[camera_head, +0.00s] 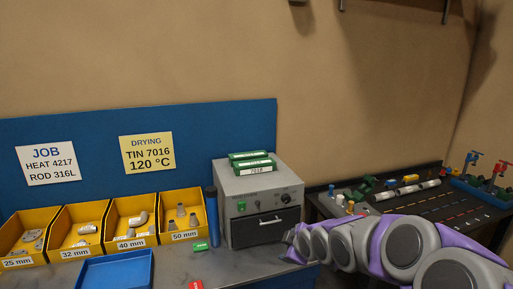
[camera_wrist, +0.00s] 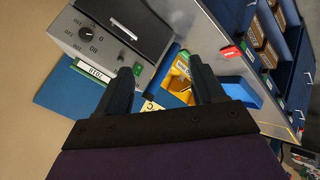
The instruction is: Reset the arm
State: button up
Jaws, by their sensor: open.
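My arm reaches in from the lower right in the head view, its end near the front right of the grey oven (camera_head: 262,200). My gripper (camera_wrist: 165,84) shows in the wrist view with its two dark fingers spread apart and nothing between them. The wrist view is tilted, with the oven's control panel (camera_wrist: 95,38) at upper left. The gripper's fingers are not clearly visible in the head view.
Yellow bins (camera_head: 77,226) with fittings and a blue tray (camera_head: 115,271) sit left of the oven. Green boxes (camera_head: 251,162) lie on top of it. A side table (camera_head: 430,203) with valves and rods stands at right. Small red (camera_head: 196,285) and green (camera_head: 201,246) blocks lie on the bench.

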jog(key=s+d+f+m+g+h, duration=0.1)
jog(key=s+d+m+g, duration=0.1)
jog(key=s, duration=1.2)
jog(key=s+d+f+m+g+h, duration=0.1)
jog(key=s+m+g, duration=0.4)
jog(key=s, duration=1)
jog(key=shift+d+m+h+b, duration=0.4)
jog(key=shift+m+b, duration=0.05)
jog(key=shift+m, duration=0.45)
jog(key=s+m+g, duration=0.1)
jog(key=s, duration=0.4)
jog(key=s+m+g, duration=0.1)
jog(key=s+m, duration=0.1)
jog(key=s, duration=0.3)
jog(key=s+f+m+g, duration=0.1)
jog(key=s+m, duration=0.1)
jog(key=s, duration=0.3)
jog(key=shift+s+d+g, duration=0.15)
jog(key=shift+d+g, duration=0.1)
jog(key=shift+g, duration=0.05)
jog(key=shift+c, duration=0.2)
